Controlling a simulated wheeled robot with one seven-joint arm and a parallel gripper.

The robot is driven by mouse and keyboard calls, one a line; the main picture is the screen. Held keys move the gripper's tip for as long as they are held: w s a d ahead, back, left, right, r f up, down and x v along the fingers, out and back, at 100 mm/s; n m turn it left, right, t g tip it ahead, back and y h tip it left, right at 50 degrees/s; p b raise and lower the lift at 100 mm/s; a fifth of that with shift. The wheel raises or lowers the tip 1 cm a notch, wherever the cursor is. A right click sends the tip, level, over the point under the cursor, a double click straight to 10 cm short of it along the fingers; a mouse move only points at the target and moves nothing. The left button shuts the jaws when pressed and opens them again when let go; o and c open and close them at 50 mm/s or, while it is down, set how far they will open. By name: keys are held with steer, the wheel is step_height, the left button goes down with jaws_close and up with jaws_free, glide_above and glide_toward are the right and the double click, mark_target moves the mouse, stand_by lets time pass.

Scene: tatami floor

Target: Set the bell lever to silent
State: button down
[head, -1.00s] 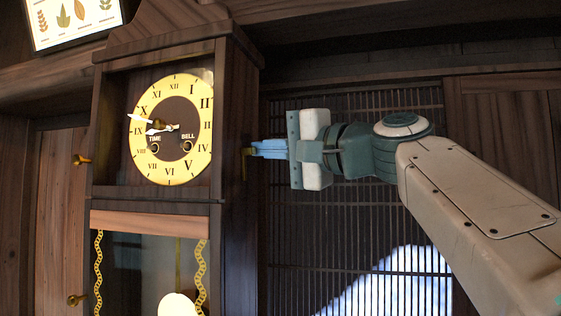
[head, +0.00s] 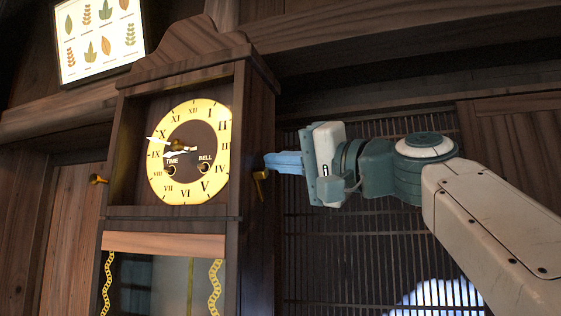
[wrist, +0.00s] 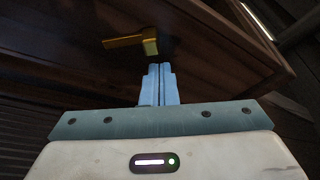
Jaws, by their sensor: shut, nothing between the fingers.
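The wall clock (head: 190,240) is a dark wooden case with a yellow dial (head: 215,135). A brass lever (head: 260,187) sits on its right side wall and slants in the head view. In the wrist view the lever (wrist: 125,41) lies nearly sideways, its squared end just beyond my fingertips. My gripper (head: 268,160) has its pale blue fingers shut and empty, pointing at the clock's side just above the lever. In the wrist view the fingertips (wrist: 160,70) appear slightly apart from the lever; contact is not certain.
The dial has two winding holes marked TIME and BELL. A brass knob (head: 98,179) sticks out on the clock's left side. A slatted lattice panel (head: 340,255) stands behind my arm. A framed leaf picture (head: 98,38) hangs at upper left.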

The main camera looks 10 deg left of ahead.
steer(key=shift+w+d+r+p, duration=0.15)
steer(key=shift+w+r+p, duration=0.8)
steer(key=shift+w+r, duration=0.15)
steer(key=b, duration=0.4)
glide_toward(267, 151)
steer(key=f+v, duration=0.1)
steer(key=v, duration=0.3)
steer(key=shift+w+r, duration=0.15)
